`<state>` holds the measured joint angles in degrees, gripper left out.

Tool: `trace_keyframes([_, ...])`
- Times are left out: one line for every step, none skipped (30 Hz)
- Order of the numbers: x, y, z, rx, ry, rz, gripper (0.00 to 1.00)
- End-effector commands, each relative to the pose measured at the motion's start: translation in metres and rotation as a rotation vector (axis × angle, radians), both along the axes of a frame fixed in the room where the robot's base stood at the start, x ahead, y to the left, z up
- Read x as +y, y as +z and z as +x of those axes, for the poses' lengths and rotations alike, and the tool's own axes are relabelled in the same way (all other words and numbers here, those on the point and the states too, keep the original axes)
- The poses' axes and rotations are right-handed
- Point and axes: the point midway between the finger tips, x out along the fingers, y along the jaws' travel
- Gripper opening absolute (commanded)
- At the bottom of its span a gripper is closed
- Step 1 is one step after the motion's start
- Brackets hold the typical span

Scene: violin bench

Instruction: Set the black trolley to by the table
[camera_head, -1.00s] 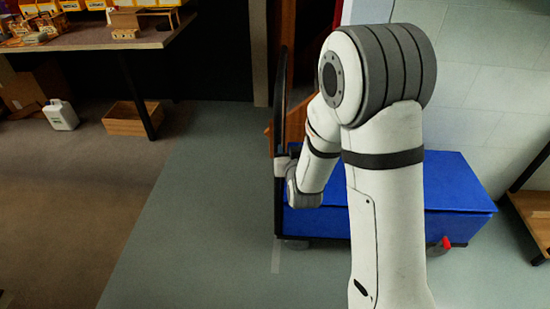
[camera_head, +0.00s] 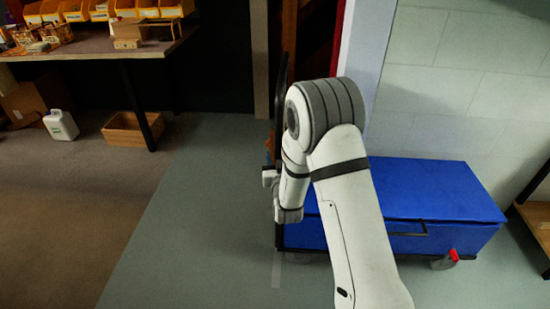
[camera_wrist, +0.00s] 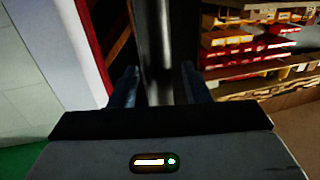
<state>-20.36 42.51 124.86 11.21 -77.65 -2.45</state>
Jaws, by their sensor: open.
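The black trolley shows in the head view as an upright black handle (camera_head: 283,90) and a low frame on wheels, carrying a large blue box (camera_head: 415,190). Part of it is hidden behind my arm. My gripper (camera_head: 270,178) is at the handle side of the trolley, partly hidden in the head view. In the wrist view my gripper (camera_wrist: 160,88) is open, with the dark handle post (camera_wrist: 156,40) between its two fingers. I cannot tell whether either finger touches it. The table (camera_head: 90,40) stands at the upper left, well away from the trolley.
A wooden crate (camera_head: 125,130) and a white jug (camera_head: 61,125) sit on the floor under the table. A pale wall (camera_head: 460,90) is behind the trolley. A wooden shelf (camera_head: 538,218) stands at the right edge. The grey-green floor (camera_head: 190,220) left of the trolley is clear.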

Motion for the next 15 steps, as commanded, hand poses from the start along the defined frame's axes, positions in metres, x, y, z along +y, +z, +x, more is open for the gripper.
trace_keyframes([0.0001,0.0,0.0021,0.0,0.0,0.0,0.43])
trace_keyframes([0.0002,0.0,0.0027,0.0,0.0,0.0,0.43])
trace_keyframes([0.0002,-0.0001,0.0031,0.0,0.0,0.0,0.43])
trace_keyframes([0.0002,-0.0001,0.0031,0.001,0.0,0.0,0.43])
trace_keyframes([0.0001,-0.0001,0.0031,0.001,0.0,0.0,0.43])
trace_keyframes([0.0001,-0.0001,0.003,0.001,0.0,0.0,0.43])
trace_keyframes([0.0,-0.0001,0.003,0.001,-0.001,0.0,0.43])
trace_keyframes([-0.0001,-0.0001,0.003,0.001,-0.001,0.0,0.43])
trace_keyframes([-0.0001,0.0,0.003,0.001,-0.001,0.0,0.41])
trace_keyframes([-0.0002,-0.0001,0.003,0.001,-0.001,0.0,0.39])
trace_keyframes([-0.0002,-0.0001,0.003,0.001,-0.001,0.0,0.36])
trace_keyframes([-0.0003,0.0,0.0029,0.001,-0.001,0.0,0.33])
trace_keyframes([-0.0003,0.0,0.0029,0.001,-0.001,0.0,0.31])
trace_keyframes([-0.0004,0.0,0.0029,0.001,-0.001,0.0,0.28])
trace_keyframes([-0.0004,0.0,0.0029,0.001,-0.001,0.0,0.25])
